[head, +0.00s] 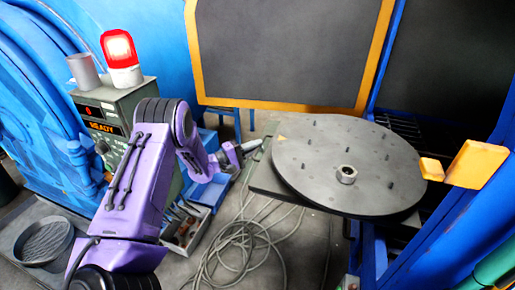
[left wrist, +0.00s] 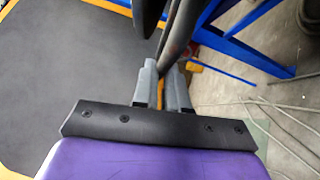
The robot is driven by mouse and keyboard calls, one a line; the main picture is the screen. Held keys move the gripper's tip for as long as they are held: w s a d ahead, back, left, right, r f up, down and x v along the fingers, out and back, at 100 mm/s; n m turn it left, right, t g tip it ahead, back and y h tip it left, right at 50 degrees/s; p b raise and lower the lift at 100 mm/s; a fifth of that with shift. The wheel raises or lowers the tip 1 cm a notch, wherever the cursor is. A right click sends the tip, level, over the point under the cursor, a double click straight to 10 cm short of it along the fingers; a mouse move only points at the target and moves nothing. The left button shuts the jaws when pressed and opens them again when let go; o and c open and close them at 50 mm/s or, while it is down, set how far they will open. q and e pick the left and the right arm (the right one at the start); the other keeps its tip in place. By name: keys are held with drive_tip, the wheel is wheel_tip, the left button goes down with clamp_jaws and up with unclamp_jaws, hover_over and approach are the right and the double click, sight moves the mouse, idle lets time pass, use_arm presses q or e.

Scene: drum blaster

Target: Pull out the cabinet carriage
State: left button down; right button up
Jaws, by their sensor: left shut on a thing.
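The cabinet carriage shows in the head view as a dark round turntable (head: 320,150) with several small studs and a central hub (head: 346,174). It sits on a dark flat base (head: 270,183) in front of the blue cabinet. My left gripper (head: 248,147) is at the left edge of the carriage, shut on a dark part of it. In the left wrist view the grey fingers (left wrist: 162,82) close around a thin dark piece, and the dark carriage edge (left wrist: 183,30) rises beyond them. The exact grip spot is small and partly hidden. My right gripper is not in view.
A grey control box (head: 112,110) with a lit red beacon (head: 120,50) stands at left. Loose cables (head: 235,245) lie on the floor below the carriage. An orange bracket (head: 475,165) is at right. An orange-framed dark panel (head: 290,50) stands behind.

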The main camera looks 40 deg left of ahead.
use_arm(q)
drive_tip(key=c, duration=1.4)
unclamp_jaws()
drive_tip(key=shift+c, duration=0.2)
drive_tip(key=shift+s, duration=0.1)
drive_tip(key=v, duration=1)
drive_tip(key=shift+s+b, duration=0.15)
drive_tip(key=shift+b, duration=0.3)
drive_tip(key=shift+a, duration=0.1)
